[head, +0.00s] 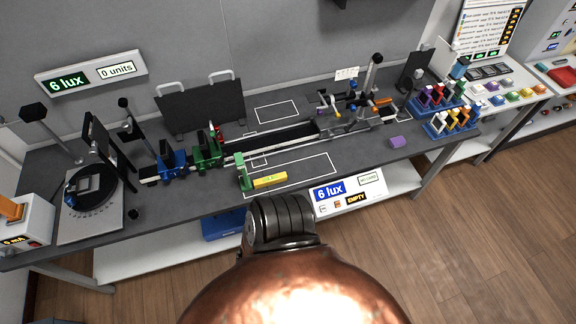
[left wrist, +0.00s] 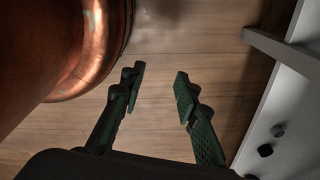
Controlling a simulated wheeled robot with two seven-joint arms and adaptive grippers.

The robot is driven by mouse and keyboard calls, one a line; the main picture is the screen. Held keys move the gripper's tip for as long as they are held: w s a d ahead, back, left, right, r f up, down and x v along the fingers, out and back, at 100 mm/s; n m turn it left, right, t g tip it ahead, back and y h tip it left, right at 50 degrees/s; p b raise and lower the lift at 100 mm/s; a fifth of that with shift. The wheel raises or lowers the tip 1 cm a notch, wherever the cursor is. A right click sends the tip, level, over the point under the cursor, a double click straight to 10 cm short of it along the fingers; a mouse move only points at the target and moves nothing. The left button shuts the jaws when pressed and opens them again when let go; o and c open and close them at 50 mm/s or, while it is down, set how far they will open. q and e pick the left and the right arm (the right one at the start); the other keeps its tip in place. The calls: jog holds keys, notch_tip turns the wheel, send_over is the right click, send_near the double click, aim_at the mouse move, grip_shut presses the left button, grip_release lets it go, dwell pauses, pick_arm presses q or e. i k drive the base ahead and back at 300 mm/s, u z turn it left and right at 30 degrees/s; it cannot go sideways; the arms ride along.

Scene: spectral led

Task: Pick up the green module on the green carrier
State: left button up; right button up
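A green carrier (head: 207,152) sits on the dark rail at the left centre of the bench, in the head view. Upright green parts rise from it; I cannot tell at this size where carrier and module divide. A separate small green upright piece (head: 241,173) stands on the bench in front, beside a yellow block (head: 270,180). My left gripper (left wrist: 160,79) is open and empty in the left wrist view, over the wooden floor and apart from the bench. It does not show in the head view. My right gripper is in neither view.
A blue carrier (head: 171,164) sits left of the green one on the rail. A round dark stage (head: 93,200) stands at the left. Racks of coloured pieces (head: 452,122) stand far right. A white-outlined area at the front is mostly clear.

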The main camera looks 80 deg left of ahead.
aim_at(246, 185)
jog(key=i, duration=0.85)
jog(key=u, duration=2.25)
